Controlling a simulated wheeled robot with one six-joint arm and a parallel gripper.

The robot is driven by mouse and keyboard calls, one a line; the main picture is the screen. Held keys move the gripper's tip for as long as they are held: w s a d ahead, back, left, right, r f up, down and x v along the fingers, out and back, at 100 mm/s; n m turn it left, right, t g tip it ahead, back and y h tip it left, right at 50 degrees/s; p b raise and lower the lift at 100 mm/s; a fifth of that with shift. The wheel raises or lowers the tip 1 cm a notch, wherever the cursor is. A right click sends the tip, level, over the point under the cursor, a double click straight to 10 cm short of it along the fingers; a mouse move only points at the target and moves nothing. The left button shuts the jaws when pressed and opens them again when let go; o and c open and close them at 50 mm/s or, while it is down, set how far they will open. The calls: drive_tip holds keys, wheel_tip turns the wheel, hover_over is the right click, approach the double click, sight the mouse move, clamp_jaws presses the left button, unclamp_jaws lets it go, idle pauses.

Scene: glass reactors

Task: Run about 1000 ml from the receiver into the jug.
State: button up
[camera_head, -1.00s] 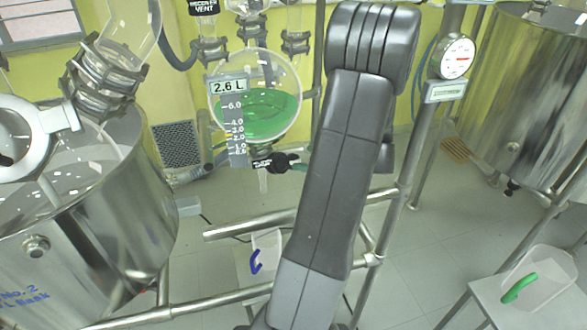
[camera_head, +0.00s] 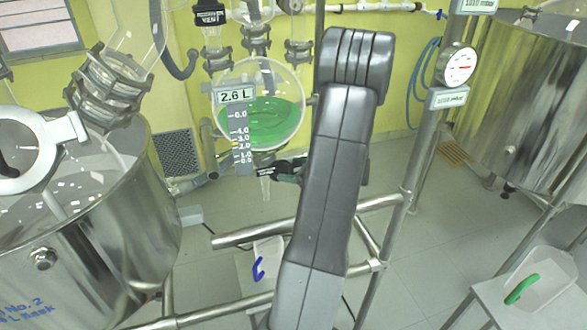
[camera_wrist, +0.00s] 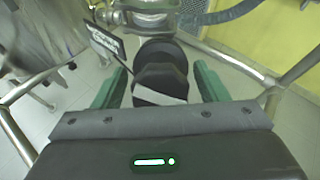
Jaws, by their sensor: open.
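The receiver (camera_head: 262,112) is a round glass vessel holding green liquid, with a 2.6 L label and a printed scale. Below it is a drain valve with a black tag and handle (camera_head: 262,172) and a short outlet tube (camera_head: 266,190). A clear jug with a blue handle (camera_head: 258,268) stands low beneath, partly hidden by my arm. In the wrist view, my gripper (camera_wrist: 160,72) is open, its green fingers on either side of a black valve knob (camera_wrist: 160,62), with gaps visible. My arm hides most of the gripper in the head view.
A second clear jug with a green handle (camera_head: 522,289) stands on a white table at the lower right. A steel tank (camera_head: 90,240) is at left, another (camera_head: 525,95) at right. Steel rails (camera_head: 290,228) cross below the receiver, near my arm.

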drive_tip(key=c, duration=1)
drive_tip(key=shift+f+b, duration=0.1)
drive_tip(key=shift+b, duration=0.35)
